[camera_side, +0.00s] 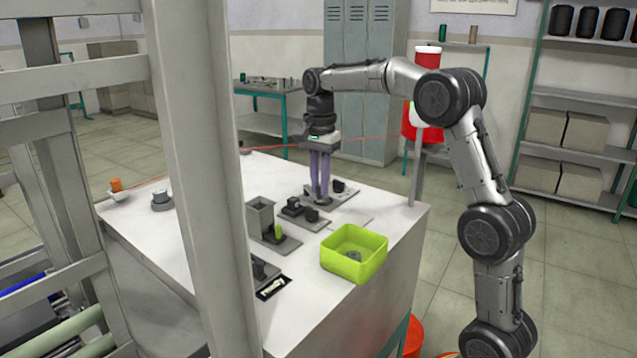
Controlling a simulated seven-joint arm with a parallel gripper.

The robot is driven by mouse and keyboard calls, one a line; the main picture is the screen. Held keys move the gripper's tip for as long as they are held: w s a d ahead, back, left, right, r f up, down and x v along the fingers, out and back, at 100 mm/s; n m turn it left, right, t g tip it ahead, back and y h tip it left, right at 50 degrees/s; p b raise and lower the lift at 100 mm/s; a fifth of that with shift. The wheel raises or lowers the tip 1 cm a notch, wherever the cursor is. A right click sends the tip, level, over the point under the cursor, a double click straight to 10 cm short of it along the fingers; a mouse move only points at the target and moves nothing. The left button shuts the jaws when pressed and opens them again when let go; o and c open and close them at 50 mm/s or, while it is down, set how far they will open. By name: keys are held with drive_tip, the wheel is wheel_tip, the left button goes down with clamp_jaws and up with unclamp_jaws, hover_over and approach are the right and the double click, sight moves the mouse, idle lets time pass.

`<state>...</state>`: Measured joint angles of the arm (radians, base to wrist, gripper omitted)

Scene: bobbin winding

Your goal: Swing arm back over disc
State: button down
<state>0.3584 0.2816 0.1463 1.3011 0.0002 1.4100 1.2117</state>
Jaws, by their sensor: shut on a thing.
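My gripper (320,199) points straight down at the rear fixture on the white bench. Its two long purple-grey fingers are close together, shut on a small part of that fixture, mostly hidden between the fingertips. The fixture has a flat grey base plate (345,201) and a black knob (339,186) just right of the fingers. I cannot make out the swing arm and the disc as separate parts at this size. A red thread (262,148) runs across the picture behind my gripper.
On the white bench (385,222), a lime-green bin (372,262) holding a small grey piece stands at front right. Grey fixtures (262,215) and (304,214) stand left of my gripper. A post (417,170) rises at the right corner. A grey frame column (205,170) blocks part of the view.

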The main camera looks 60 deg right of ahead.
drive_tip(key=shift+s+d, duration=0.1)
drive_tip(key=shift+s+d+f, duration=0.1)
drive_tip(key=shift+s+d, duration=0.3)
drive_tip(key=shift+d, duration=0.35)
drive_tip(key=shift+s+d, duration=0.2)
drive_tip(key=shift+d, duration=0.85)
drive_tip(key=c, duration=0.9)
unclamp_jaws()
